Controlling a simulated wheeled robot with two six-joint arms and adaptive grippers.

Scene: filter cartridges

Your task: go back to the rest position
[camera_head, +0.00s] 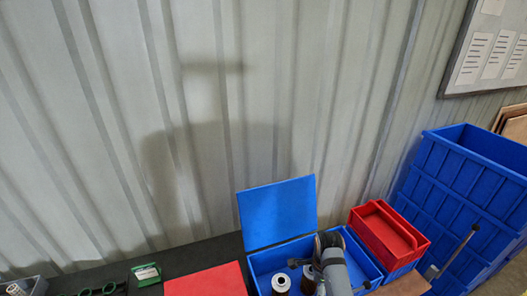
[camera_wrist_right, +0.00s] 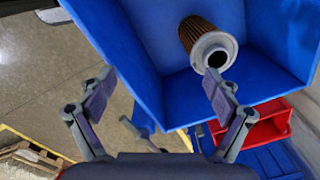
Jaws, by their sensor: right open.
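The blue box (camera_head: 262,262) stands on the dark bench with its lid (camera_head: 278,212) raised. Two cartridges, one with a white top (camera_head: 281,283) and one partly behind my arm (camera_head: 308,281), are in the box. In the right wrist view, a brown pleated cartridge with a pale end cap (camera_wrist_right: 199,40) lies inside the blue box (camera_wrist_right: 150,70). My right gripper (camera_wrist_right: 162,82) is open and empty, its fingers apart near the box edge. In the head view my right arm covers part of the box. My left gripper is not in view.
A red bin (camera_head: 390,236) sits on a blue one right of the box. Large blue crates (camera_head: 465,180) stand at far right. A red mat (camera_head: 212,281), a small green-and-white box (camera_head: 146,273) and a grey container (camera_head: 28,287) are on the bench at left.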

